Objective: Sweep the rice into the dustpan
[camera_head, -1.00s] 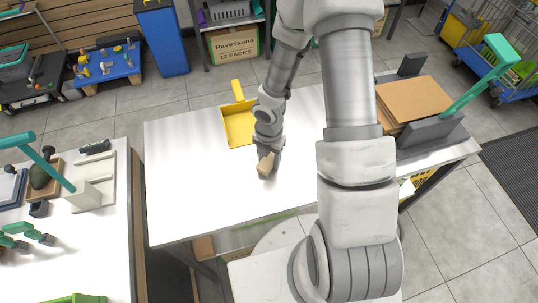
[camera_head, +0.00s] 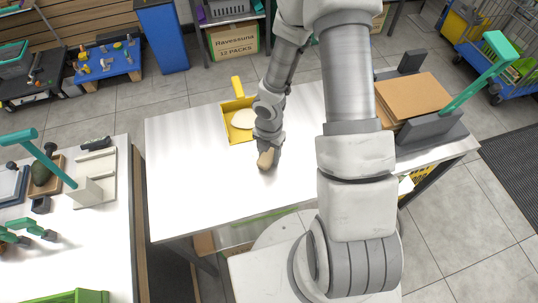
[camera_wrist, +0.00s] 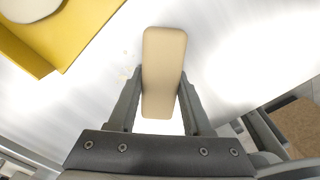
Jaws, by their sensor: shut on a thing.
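The yellow dustpan (camera_head: 232,130) lies on the metal table, its handle pointing away. A smooth cream-white patch (camera_head: 243,119), which looks like the rice, is inside it. The dustpan (camera_wrist: 80,22) and patch (camera_wrist: 28,8) also show at the upper left of the wrist view. My gripper (camera_head: 267,149) is shut on a tan block-shaped brush (camera_head: 266,159), just in front and right of the dustpan. The wrist view shows the brush (camera_wrist: 163,60) between both fingers. A few tiny pale specks (camera_wrist: 126,72) lie on the table left of the brush. My arm and gripper hide part of the dustpan's right side.
The metal table (camera_head: 190,190) is clear at left and front. A stack of brown cardboard (camera_head: 412,98) with a grey stand stands at its right end. A separate white counter (camera_head: 80,245) is at the left, beyond a gap.

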